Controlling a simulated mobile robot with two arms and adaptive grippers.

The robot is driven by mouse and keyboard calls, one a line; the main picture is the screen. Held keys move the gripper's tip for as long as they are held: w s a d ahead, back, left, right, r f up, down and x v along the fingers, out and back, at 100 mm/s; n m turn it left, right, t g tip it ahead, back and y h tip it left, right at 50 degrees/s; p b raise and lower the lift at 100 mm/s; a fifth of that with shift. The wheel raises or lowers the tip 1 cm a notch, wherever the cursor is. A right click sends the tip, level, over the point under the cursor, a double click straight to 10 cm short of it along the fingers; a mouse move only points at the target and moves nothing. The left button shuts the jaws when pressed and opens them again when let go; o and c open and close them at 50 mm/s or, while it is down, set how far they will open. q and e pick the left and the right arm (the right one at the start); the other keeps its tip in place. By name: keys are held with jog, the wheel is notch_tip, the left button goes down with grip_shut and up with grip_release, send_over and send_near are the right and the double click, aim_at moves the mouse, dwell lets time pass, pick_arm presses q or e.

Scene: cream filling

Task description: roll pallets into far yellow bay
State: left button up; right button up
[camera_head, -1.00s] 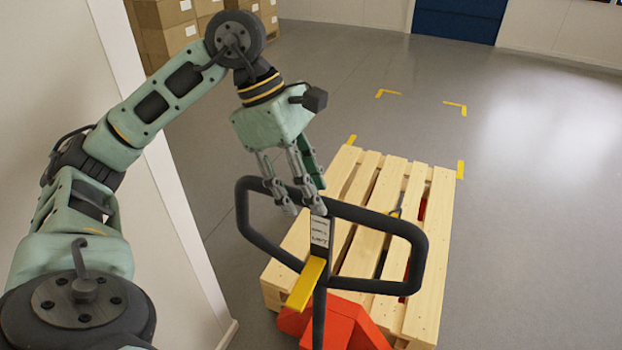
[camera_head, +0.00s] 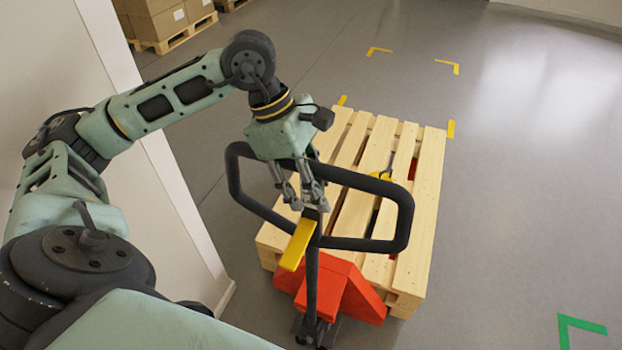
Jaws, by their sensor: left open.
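A bare wooden pallet (camera_head: 428,195) lies on the floor, with a red pallet jack (camera_head: 345,287) at its near end and partly under it. The jack's black loop handle (camera_head: 402,222) stands up toward me, with a yellow lever (camera_head: 297,245) below its middle. My left gripper (camera_head: 305,203) is open at the left middle part of the handle, fingers pointing down. I cannot tell whether it touches the bar. Yellow corner marks (camera_head: 449,66) outline a bay on the floor; the pallet's far end lies by its near marks. My right gripper is not in view.
A white wall end (camera_head: 190,215) stands close on the left of the pallet. Stacked cardboard boxes (camera_head: 160,20) sit on a pallet at the far left. A green corner mark (camera_head: 580,328) lies at the lower right. The floor right and beyond is clear.

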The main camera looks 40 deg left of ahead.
pick_arm(q)
grip_shut()
dwell(0.5)
dwell(0.4)
dwell(0.4)
